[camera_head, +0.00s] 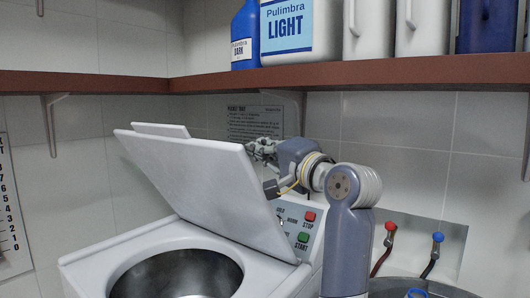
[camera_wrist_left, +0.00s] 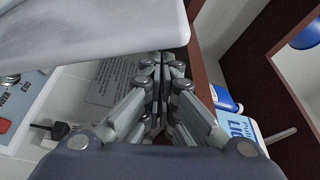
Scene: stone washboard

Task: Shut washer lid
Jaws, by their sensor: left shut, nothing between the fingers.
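The white washer lid (camera_head: 205,180) stands raised and tilted back over the washer (camera_head: 95,265), whose round drum opening (camera_head: 180,275) is uncovered. My left gripper (camera_head: 256,147) is at the upper right edge of the lid, on its back side, with its fingers pointing left. In the left wrist view the fingers (camera_wrist_left: 166,60) are shut together and empty, and the lid (camera_wrist_left: 90,25) fills the upper left close to the fingertips. I cannot tell whether they touch it. My right gripper is not in view.
A reddish-brown shelf (camera_head: 400,78) carrying detergent jugs (camera_head: 290,30) runs along the wall above the arm. The washer's control panel (camera_head: 295,225) with red and green buttons lies right of the lid. Red and blue taps (camera_head: 390,227) are on the wall at right.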

